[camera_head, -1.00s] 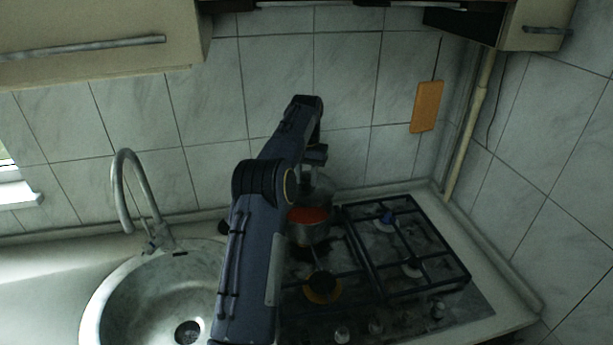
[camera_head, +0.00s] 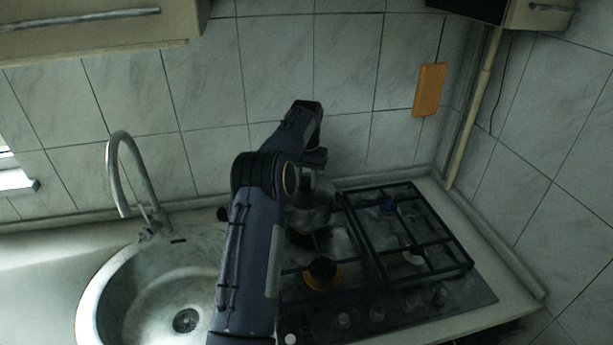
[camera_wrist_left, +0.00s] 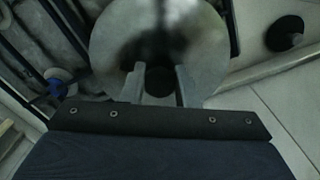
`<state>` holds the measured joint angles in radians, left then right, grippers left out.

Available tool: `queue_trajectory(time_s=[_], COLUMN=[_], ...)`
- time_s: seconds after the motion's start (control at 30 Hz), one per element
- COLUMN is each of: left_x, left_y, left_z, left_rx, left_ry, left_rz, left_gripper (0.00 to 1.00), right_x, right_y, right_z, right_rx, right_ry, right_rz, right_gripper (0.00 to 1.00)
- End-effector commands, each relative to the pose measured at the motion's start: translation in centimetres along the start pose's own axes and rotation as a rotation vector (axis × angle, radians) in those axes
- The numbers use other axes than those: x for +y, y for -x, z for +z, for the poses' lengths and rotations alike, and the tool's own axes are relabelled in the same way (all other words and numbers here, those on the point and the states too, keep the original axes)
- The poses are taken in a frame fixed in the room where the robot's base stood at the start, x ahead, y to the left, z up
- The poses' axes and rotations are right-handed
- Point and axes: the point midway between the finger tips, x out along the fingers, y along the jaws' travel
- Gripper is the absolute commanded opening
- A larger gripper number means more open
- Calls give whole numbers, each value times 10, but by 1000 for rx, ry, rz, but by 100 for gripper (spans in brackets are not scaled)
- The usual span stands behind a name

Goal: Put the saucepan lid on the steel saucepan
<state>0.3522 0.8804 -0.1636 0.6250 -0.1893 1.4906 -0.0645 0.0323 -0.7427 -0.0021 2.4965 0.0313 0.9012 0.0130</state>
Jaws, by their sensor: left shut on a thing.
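My left gripper (camera_head: 314,172) is over the left rear of the hob, with its arm coming from the lower front. In the left wrist view its two fingers (camera_wrist_left: 161,88) are shut on the dark knob of the saucepan lid (camera_wrist_left: 110,40), a round grey disc. In the head view the lid (camera_head: 318,191) is over the steel saucepan (camera_head: 310,216), and the saucepan's red contents are hidden. I cannot tell whether the lid rests on the rim or hovers just above it. The arm hides the saucepan's left side. My right gripper is not in view.
The gas hob (camera_head: 400,290) has open black grates (camera_head: 420,235) to the right, with nothing on them. A round sink (camera_head: 130,300) with a tall tap (camera_head: 125,170) is at left. An orange board (camera_head: 430,90) hangs on the tiled wall behind.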

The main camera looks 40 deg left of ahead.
Motion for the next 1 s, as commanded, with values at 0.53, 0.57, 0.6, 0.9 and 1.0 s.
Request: queue_trajectory(time_s=[0.53, 0.57, 0.6, 0.9, 1.0], left_x=[0, 0, 0, -2, -2], left_y=[-8, -8, -8, -9, -7], left_z=[1, 1, 1, 1, 1], left_rx=[-5, -5, -5, -9, -9], left_ry=[0, 0, 0, 3, 3], left_rz=[0, 0, 0, -4, -5], left_gripper=[39, 43, 48, 53, 53], right_x=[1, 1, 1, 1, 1], right_y=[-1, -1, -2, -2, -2], right_z=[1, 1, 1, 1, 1], right_rx=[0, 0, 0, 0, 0], right_ry=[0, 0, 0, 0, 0], right_rz=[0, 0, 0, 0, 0], right_gripper=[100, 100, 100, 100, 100])
